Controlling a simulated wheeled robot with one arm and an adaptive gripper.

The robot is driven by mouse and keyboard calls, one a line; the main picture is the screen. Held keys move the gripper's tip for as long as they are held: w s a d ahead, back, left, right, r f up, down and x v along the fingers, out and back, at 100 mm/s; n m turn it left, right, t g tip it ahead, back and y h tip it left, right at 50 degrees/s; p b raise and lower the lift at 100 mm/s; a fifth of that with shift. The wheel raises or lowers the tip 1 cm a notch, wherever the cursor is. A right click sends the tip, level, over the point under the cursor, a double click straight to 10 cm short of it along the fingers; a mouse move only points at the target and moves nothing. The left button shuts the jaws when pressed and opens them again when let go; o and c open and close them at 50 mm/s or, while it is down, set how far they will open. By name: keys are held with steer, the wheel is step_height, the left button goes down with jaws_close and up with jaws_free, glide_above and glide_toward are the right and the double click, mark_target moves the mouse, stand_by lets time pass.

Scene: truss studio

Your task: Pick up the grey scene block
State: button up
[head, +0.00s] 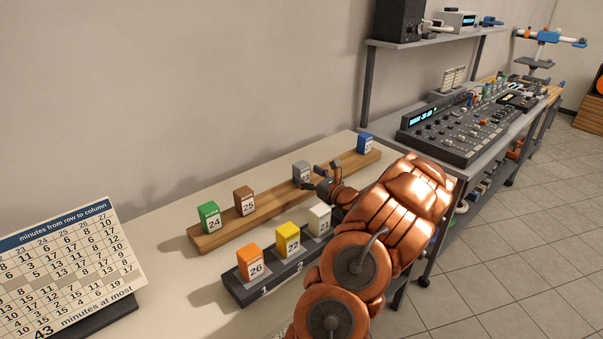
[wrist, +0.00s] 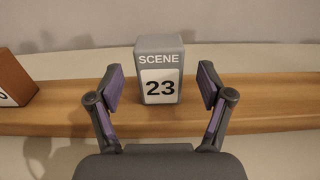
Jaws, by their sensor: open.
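The grey scene block (head: 302,171) stands upright on a long wooden rail at the back of the table. In the wrist view the grey block (wrist: 159,68) shows "SCENE" and the number 23 on its front. My gripper (wrist: 160,92) is open, with one finger on each side of the block and visible gaps on both sides. In the head view my gripper (head: 321,179) is just right of the block and partly covers it. I cannot tell how far the fingertips reach along the block's depth.
The wooden rail (head: 280,200) also holds a green block (head: 209,217), a brown block (head: 244,200) and a blue block (head: 365,143). A dark rack (head: 237,290) in front holds orange (head: 251,262), yellow (head: 287,239) and white (head: 319,219) blocks.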

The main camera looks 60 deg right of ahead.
mark_target(306, 173)
steer(key=shift+p+x, duration=0.3)
steer(key=shift+x, duration=1.3)
steer(key=c, duration=1.3)
steer(key=shift+r, duration=0.15)
